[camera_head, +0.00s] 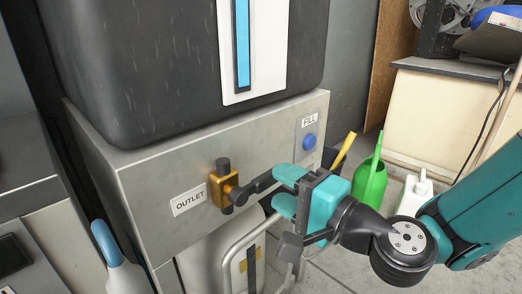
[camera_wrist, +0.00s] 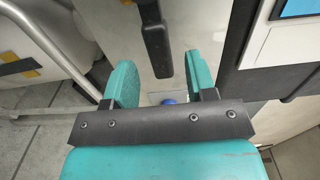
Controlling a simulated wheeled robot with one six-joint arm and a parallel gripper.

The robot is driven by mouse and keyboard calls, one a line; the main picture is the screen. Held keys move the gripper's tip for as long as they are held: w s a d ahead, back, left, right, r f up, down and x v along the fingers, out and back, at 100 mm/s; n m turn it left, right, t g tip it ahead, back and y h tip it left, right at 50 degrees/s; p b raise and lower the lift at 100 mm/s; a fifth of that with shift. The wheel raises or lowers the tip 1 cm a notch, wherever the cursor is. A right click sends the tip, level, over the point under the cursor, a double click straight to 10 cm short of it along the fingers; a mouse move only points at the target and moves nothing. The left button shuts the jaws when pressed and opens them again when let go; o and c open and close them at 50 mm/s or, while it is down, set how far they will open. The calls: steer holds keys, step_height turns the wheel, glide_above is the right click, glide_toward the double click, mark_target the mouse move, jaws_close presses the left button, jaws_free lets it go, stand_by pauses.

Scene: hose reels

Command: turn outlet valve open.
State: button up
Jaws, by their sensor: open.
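The outlet valve (camera_head: 223,188) is a brass body with black fittings on the grey metal panel, right of the OUTLET label (camera_head: 188,200). Its black lever (camera_head: 258,184) points right, toward my gripper (camera_head: 278,189), roughly level or slightly raised. I see no finger contact.
A blue FILL button (camera_head: 309,142) sits on the panel above my gripper. A metal tube frame (camera_head: 232,252) stands below the valve.

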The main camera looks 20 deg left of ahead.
mark_target(273, 181)
steer(key=p+x, duration=0.3)
steer(key=x, duration=0.1)
steer(key=shift+r, duration=0.3)
steer(key=shift+w+a+f+p, duration=0.15)
steer(key=shift+a+p, duration=0.25)
steer(key=shift+w+a+f+p, duration=0.15)
steer(key=shift+a+p, duration=0.25)
steer(key=shift+c, duration=0.2)
jaws_close()
